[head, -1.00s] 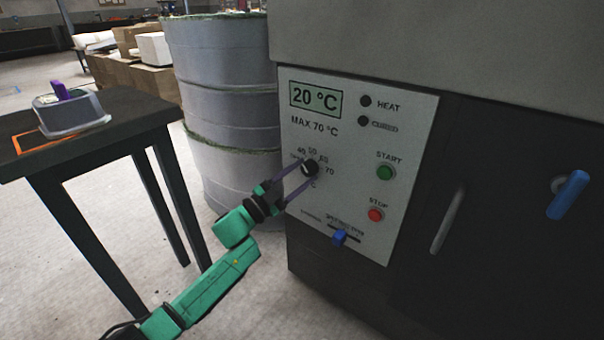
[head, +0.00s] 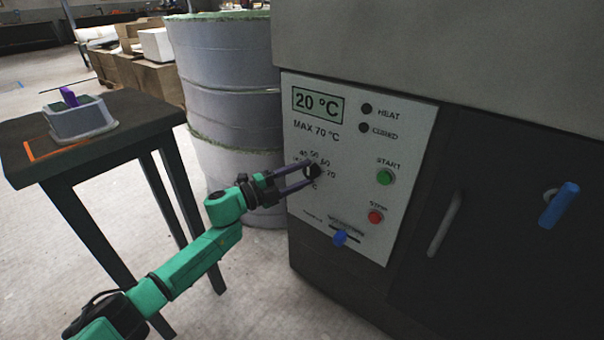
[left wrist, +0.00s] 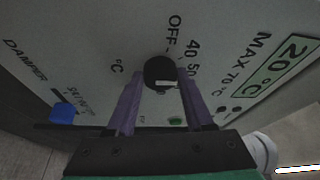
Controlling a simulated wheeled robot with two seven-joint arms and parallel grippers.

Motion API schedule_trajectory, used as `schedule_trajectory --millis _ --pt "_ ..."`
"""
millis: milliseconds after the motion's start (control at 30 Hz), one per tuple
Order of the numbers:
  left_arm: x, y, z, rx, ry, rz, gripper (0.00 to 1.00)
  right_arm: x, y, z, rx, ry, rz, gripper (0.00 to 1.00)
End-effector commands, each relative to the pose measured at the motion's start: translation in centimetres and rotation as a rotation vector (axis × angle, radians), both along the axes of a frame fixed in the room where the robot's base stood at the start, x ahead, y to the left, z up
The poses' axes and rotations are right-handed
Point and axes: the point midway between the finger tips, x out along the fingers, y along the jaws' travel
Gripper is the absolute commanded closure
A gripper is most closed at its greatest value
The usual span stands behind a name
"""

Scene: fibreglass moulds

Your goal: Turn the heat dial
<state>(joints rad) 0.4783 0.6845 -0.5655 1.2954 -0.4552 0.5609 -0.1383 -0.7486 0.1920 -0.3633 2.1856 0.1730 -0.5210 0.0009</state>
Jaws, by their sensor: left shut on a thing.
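The heat dial (head: 312,171) is a round black knob on the white control panel (head: 350,110) of the dark oven, with temperature marks around it. The display (head: 318,104) reads 20 °C. My left gripper (head: 310,173) comes in from the left with its two purple fingers shut on the dial, one on each side. In the left wrist view the dial (left wrist: 160,73) sits between the fingertips, with a small pale mark on its face. The OFF, 40 and 50 marks show beside it there. The right gripper is in no view.
The green START button (head: 384,177), red STOP button (head: 376,217) and blue slider (head: 340,237) sit near the dial. A blue door handle (head: 559,205) juts out at right. Grey drums (head: 225,75) and a dark table (head: 150,112) stand at left.

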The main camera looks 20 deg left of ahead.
Motion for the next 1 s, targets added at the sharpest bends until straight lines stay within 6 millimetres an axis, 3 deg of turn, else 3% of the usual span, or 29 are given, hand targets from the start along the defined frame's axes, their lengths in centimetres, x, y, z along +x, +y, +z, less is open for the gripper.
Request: schedule_trajectory --millis 467,500,567,1000 --pt "-0.02 0.0 -0.11 0.016 -0.004 0.0 1.0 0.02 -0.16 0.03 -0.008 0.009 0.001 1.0" --pt "-0.02 0.0 -0.11 0.016 -0.004 0.0 0.4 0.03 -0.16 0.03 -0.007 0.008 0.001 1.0" --pt "-0.02 0.0 -0.1 0.016 -0.004 0.0 0.18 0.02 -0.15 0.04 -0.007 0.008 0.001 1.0" --pt "-0.69 0.67 -0.11 0.014 -0.002 0.0 0.18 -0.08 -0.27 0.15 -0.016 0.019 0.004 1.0"
